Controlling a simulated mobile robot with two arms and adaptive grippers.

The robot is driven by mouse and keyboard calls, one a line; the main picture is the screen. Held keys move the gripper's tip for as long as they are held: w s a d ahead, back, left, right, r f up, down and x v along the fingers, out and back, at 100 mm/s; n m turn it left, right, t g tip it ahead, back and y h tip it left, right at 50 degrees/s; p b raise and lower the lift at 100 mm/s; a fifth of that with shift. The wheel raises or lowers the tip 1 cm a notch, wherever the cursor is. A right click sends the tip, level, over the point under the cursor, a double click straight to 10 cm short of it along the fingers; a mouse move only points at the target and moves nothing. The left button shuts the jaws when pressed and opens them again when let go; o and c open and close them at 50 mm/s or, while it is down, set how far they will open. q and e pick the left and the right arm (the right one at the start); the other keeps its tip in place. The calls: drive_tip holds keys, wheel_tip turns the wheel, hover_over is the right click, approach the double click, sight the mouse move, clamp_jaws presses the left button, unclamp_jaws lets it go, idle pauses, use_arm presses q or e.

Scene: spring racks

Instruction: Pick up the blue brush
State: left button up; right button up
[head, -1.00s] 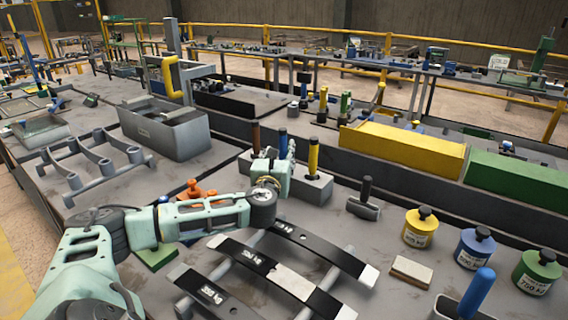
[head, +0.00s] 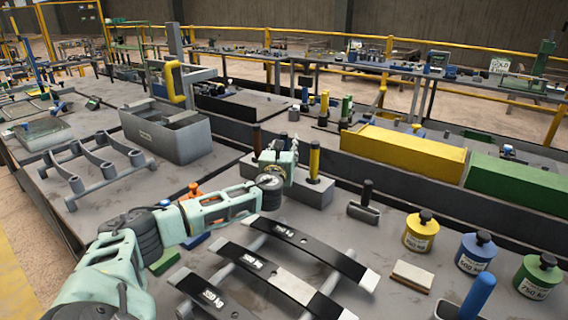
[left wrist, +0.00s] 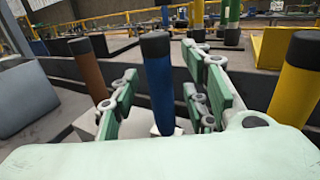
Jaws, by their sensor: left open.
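The blue brush (left wrist: 159,90) stands upright in the left wrist view, showing a blue handle with a black top. In the head view the left gripper (head: 277,160) is at the grey holder block (head: 318,192) and covers most of the blue handle. My right gripper is not in view.
A brown handle (left wrist: 88,70) stands left of the blue one and a yellow handle (left wrist: 298,78) right of it. Black labelled bars (head: 262,268) lie on a grey rack in front.

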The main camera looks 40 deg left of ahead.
use_arm(q)
clamp_jaws()
idle(0.3)
